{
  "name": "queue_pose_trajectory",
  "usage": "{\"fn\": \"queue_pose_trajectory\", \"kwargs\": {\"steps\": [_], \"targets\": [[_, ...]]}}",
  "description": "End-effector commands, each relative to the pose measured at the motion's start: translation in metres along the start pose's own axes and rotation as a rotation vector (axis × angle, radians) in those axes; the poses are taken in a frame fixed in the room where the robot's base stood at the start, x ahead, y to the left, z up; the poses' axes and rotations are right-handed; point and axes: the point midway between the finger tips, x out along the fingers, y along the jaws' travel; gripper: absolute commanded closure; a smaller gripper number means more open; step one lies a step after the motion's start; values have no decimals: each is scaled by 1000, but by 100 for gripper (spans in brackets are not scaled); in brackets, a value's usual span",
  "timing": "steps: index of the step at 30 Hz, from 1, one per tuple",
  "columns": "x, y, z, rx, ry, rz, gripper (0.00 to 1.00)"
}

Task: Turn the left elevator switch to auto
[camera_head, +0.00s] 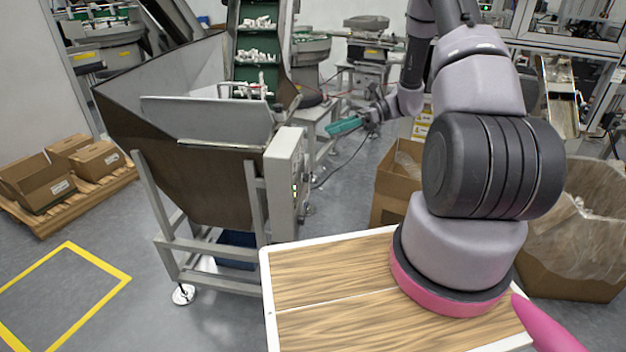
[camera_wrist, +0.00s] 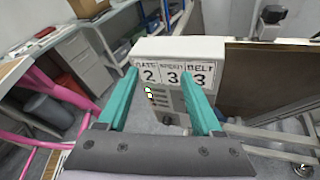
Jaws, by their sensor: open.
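The control box (camera_head: 286,172) is a pale grey box on the right side of the hopper's frame, its panel facing right and seen nearly edge-on. In the wrist view the box (camera_wrist: 180,47) shows top labels reading 2, 3 and 3, the last marked BELT. Below, its panel carries a column of small indicators (camera_wrist: 152,95) and a dark round control (camera_wrist: 168,119) low down. I cannot read any switch position, nor tell which switch is the left elevator one. My gripper (camera_head: 345,125), with teal fingers, is open and empty, to the right of the box. In the wrist view my gripper (camera_wrist: 160,72) frames part of the panel.
The hopper (camera_head: 200,185) stands left of the box, with a green elevator belt (camera_head: 257,45) behind it. A wood-topped table (camera_head: 330,290) is in front. Cardboard boxes (camera_head: 395,185) stand behind the table. Grey floor lies open around the yellow marking (camera_head: 100,262).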

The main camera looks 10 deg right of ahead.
Motion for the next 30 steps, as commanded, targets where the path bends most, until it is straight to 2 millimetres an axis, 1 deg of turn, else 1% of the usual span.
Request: {"fn": "queue_pose_trajectory", "kwargs": {"steps": [1, 5, 6, 8, 9, 12, 15, 19, 23, 26, 30], "targets": [[2, -11, -24, 69, -49, -13, 33], [7, -34, -77, 230, -180, -59, 33], [9, -40, -93, 275, -218, -74, 33], [11, -48, -118, 341, -273, -95, 33], [13, -52, -133, 380, -306, -109, 33], [16, -58, -164, 459, -375, -139, 33], [18, -61, -184, 509, -419, -159, 33], [20, -63, -195, 535, -443, -170, 33], [31, -66, -191, 537, -444, -169, 33], [46, -70, -185, 536, -442, -168, 33], [71, -78, -174, 536, -441, -167, 33]]}}
